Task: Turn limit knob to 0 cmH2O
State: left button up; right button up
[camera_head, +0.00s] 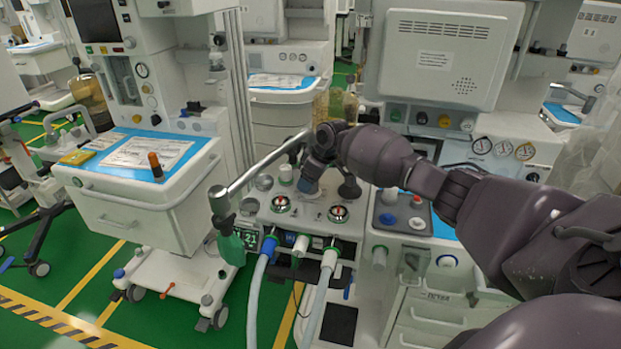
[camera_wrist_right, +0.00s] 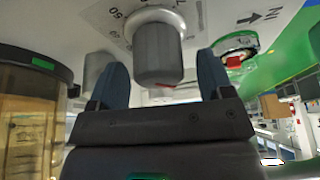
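The grey limit knob (camera_wrist_right: 158,52) shows in the right wrist view, on a pale panel with printed numbers. "50" is readable beside it, upside down; the pointer's setting cannot be made out. My right gripper (camera_wrist_right: 162,85) is open, with one blue-grey finger on each side of the knob, and gaps show at both sides. In the head view my right gripper (camera_head: 310,183) points down at the top of the anaesthesia machine's absorber block (camera_head: 290,222) and hides the knob there. My left gripper is not in view.
Two round valve windows (camera_head: 281,204) (camera_head: 339,213) sit in front of the gripper. A metal bag arm (camera_head: 262,164) runs close on the left. Pale hoses (camera_head: 325,283) hang in front. A clear canister (camera_wrist_right: 30,120) stands left in the wrist view.

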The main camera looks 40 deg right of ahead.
jog(key=shift+r, duration=0.1)
jog(key=shift+d+r, duration=0.1)
jog(key=shift+r, duration=0.15)
jog(key=p+v, duration=0.2)
jog(key=v, duration=0.8)
jog(key=shift+s, duration=0.2)
